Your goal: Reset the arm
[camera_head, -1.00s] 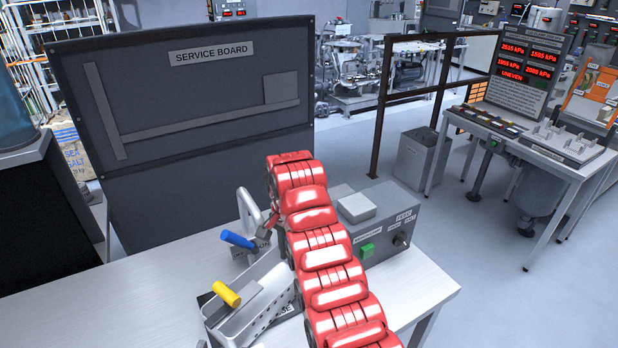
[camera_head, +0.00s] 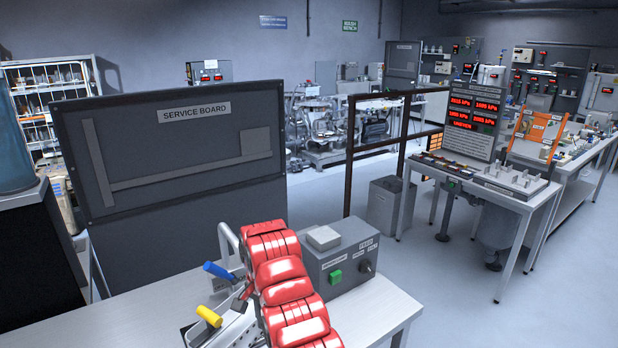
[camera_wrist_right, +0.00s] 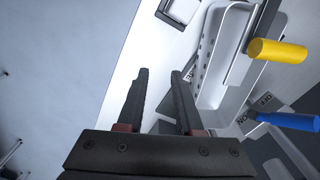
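My red segmented right arm (camera_head: 285,285) rises from the bottom centre of the head view, in front of the workbench. Its gripper is hidden or unclear there. In the right wrist view my right gripper (camera_wrist_right: 160,75) has its two dark fingers apart, with nothing between them. The fingers lie over the bench edge, beside a pale trough-like fixture (camera_wrist_right: 212,80). A yellow handle (camera_wrist_right: 277,51) and a blue handle (camera_wrist_right: 288,121) are right of the fingers, apart from them. In the head view the blue handle (camera_head: 219,271) and yellow handle (camera_head: 209,316) are left of the arm. My left gripper is not in view.
A grey control box (camera_head: 345,268) with a green button stands on the bench (camera_head: 385,310) right of the arm. The service board (camera_head: 180,145) stands behind. A grey bin (camera_head: 388,207) and a display table (camera_head: 490,185) are farther right, with open floor between.

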